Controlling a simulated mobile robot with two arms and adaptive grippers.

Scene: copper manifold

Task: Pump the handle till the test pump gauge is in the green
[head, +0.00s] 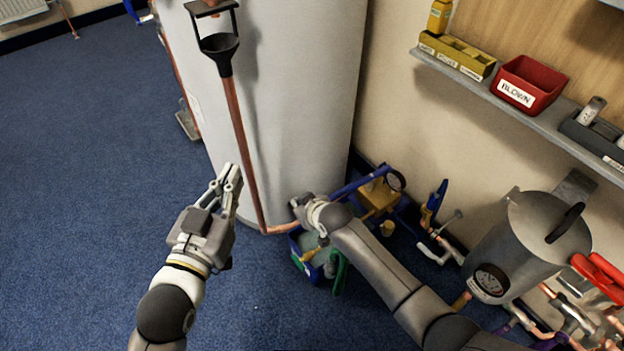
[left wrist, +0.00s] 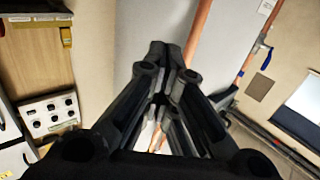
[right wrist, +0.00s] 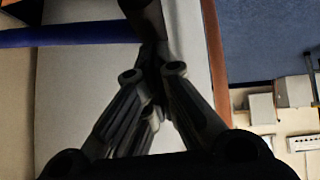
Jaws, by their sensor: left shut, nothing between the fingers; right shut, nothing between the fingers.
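The test pump (head: 378,196) appears to be the yellow and blue unit on the floor beside the grey cylinder. A round dark gauge (head: 396,180) sits at its right end; its dial is too small to read. A blue bar, likely the handle (head: 350,187), slants from the unit toward my right gripper. My right gripper (head: 298,204) is shut and empty close to the bar's left end; contact cannot be told. The right wrist view shows a blue bar (right wrist: 75,36) just beyond the fingers. My left gripper (head: 232,175) is shut and empty, left of the copper pipe.
The tall grey cylinder (head: 290,100) with a copper pipe (head: 240,140) stands behind my grippers. A blue tote (head: 312,272) with tools is below my right gripper. A grey vessel (head: 525,245) with its own gauge (head: 490,280) stands right. Blue carpet (head: 80,200) is clear left.

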